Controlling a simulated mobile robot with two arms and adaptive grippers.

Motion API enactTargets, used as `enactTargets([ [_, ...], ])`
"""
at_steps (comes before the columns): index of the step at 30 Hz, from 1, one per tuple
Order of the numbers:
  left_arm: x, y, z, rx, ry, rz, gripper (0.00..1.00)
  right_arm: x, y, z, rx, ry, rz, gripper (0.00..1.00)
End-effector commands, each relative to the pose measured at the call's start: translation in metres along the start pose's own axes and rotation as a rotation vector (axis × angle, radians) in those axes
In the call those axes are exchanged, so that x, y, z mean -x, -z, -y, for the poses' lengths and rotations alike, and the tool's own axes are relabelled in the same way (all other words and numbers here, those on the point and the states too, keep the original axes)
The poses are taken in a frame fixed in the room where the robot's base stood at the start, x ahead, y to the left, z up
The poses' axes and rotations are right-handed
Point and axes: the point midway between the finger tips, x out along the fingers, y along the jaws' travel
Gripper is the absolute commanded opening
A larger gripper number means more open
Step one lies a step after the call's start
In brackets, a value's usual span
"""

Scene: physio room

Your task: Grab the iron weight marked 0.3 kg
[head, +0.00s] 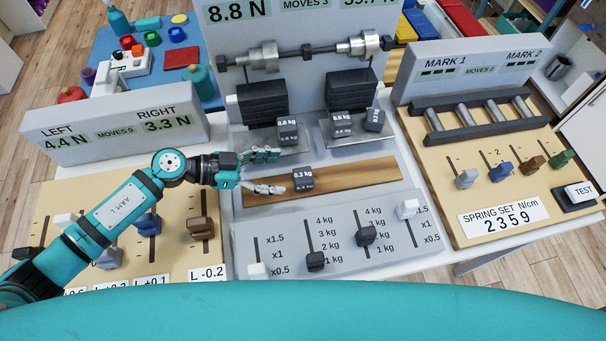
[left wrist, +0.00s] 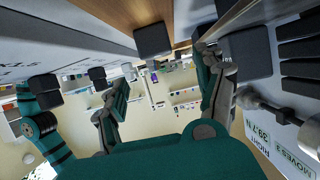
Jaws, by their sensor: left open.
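The iron weight marked 0.3 kg (head: 302,179) is a small dark block on the wooden board (head: 360,181) in the middle of the head view. My left gripper (head: 277,172) is open, just left of the weight. One finger is above and behind it in the picture, the other low near its left side. In the left wrist view a dark block (left wrist: 153,40), apparently this weight, stands ahead, between the lines of the open fingers (left wrist: 162,92). I see no contact with it. My right gripper is not in view.
Other dark weights (head: 287,126) stand on metal trays behind the board, with one pair (head: 341,119) on the right tray. A grey slider panel (head: 335,238) lies in front. A spring panel (head: 500,185) stands at right. The board right of the weight is clear.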

Motion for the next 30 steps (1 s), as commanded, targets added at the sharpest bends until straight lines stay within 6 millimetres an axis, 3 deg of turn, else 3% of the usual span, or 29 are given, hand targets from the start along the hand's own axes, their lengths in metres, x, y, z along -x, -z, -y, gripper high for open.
enactTargets([
  [18,-0.074,-0.003,-0.002,0.000,-0.002,-0.001,0.71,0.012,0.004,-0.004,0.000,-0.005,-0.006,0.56],
  [27,-0.079,-0.004,-0.001,-0.001,-0.001,0.002,0.71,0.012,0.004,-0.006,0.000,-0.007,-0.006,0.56],
  [30,-0.079,-0.004,-0.001,0.000,-0.001,0.001,0.61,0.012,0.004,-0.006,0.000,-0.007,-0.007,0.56],
])
